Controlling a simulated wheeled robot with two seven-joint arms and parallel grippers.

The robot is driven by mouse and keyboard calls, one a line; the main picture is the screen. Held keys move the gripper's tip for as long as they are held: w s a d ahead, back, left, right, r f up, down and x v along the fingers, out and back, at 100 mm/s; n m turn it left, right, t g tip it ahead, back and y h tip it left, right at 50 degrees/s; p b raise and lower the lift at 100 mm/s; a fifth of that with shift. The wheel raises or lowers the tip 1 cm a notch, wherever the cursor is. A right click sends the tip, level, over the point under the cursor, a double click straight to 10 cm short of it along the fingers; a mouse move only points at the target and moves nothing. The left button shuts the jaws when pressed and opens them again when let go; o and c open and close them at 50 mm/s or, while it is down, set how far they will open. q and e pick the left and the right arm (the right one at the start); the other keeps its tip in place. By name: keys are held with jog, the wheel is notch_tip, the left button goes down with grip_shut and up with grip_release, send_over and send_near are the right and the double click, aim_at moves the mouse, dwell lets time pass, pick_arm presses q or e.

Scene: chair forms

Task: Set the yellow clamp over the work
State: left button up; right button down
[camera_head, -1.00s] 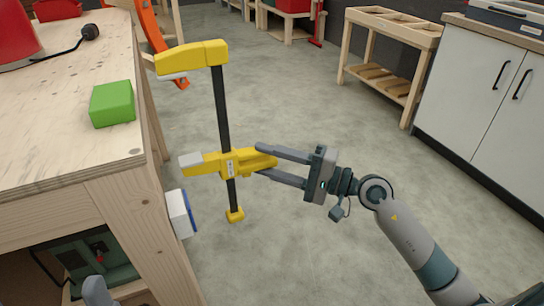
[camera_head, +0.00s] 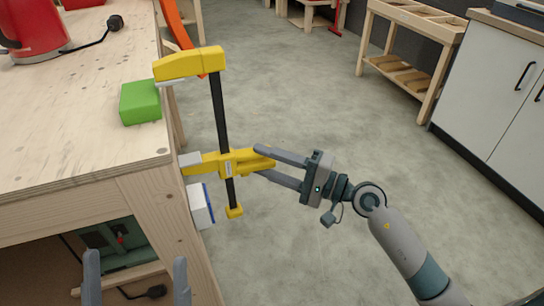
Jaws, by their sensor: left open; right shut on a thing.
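The yellow clamp (camera_head: 229,168) has a dark upright bar, a fixed upper jaw and a sliding lower jaw with a grey pad. My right gripper (camera_head: 262,162) is shut on its lower yellow part and holds it upright, just right of the workbench's corner. A green block (camera_head: 140,102) lies on the wooden workbench (camera_head: 90,130) near its right edge. The upper jaw shows above and right of the block, its tip near the block's top right corner; I cannot tell whether they touch. My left gripper (camera_head: 136,268) is at the bottom left, open and empty, with only its fingers showing.
A red object (camera_head: 32,28) with a black cord stands at the back left of the bench. A white and blue item (camera_head: 199,205) is by the bench's side below the lower jaw. Open grey floor lies to the right, before a wooden stand (camera_head: 410,42) and white cabinet (camera_head: 490,85).

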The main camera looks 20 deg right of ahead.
aim_at(246, 167)
jog(key=shift+a+r+p, duration=0.2)
jog(key=shift+a+p, duration=0.35)
jog(key=shift+a, duration=0.8)
pick_arm(q)
jog(key=shift+s+d+f+g+p, duration=0.15)
jog(key=shift+d+f+g, duration=0.35)
jog(key=shift+f, duration=0.4)
jog(key=shift+s+d+f+g+p, duration=0.1)
jog(key=shift+d+f+g, duration=0.25)
jog(key=shift+f+g, duration=0.45)
jog(key=shift+s+d+f+g+p, duration=0.15)
jog(key=shift+d+f+g, duration=0.3)
jog(key=shift+f, duration=0.5)
pick_arm(e)
jog(key=shift+s+a+f, duration=0.1)
jog(key=shift+a, duration=1)
